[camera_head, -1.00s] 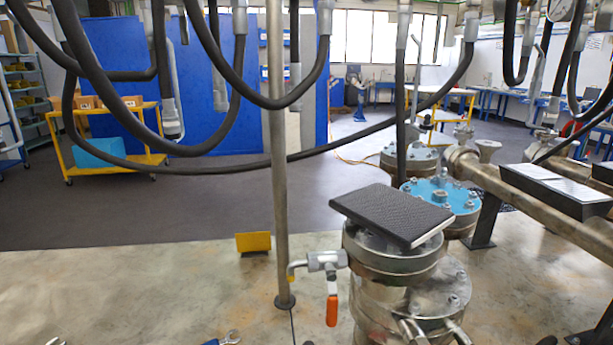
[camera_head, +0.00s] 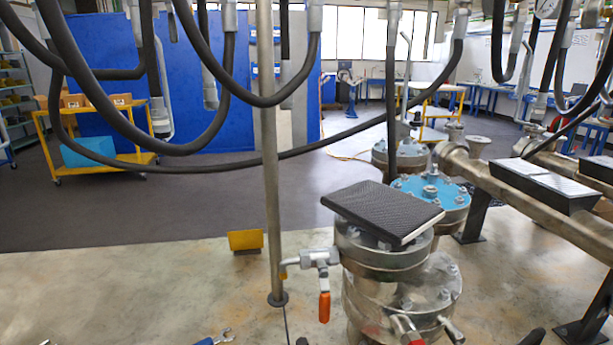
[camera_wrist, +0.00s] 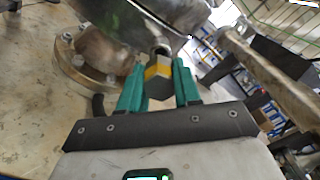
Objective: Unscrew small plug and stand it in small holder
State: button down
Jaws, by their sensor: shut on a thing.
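My gripper (camera_wrist: 157,88) shows in the wrist view, with two teal fingers closed on the sides of a small dark hexagonal plug (camera_wrist: 158,88). The plug has a yellow band (camera_wrist: 157,72) around its far part. A short metal fitting (camera_wrist: 161,49) on the flanged vessel (camera_wrist: 145,30) lies in line just beyond the plug. I cannot tell whether the plug is still threaded into it. In the head view the vessel (camera_head: 385,252) stands right of centre, and my gripper and the plug do not show there. I cannot make out the small holder for certain.
A black book-like pad (camera_head: 382,212) lies on the vessel top. A valve with an orange handle (camera_head: 324,307) sticks out at its left, beside a steel pole (camera_head: 271,180). Thick pipes (camera_head: 530,195) run at right. Black hoses (camera_head: 200,150) hang in front. Open floor lies at left.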

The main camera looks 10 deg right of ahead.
jog(key=shift+s, duration=0.1)
jog(key=shift+s+d, duration=0.1)
jog(key=shift+s, duration=1.85)
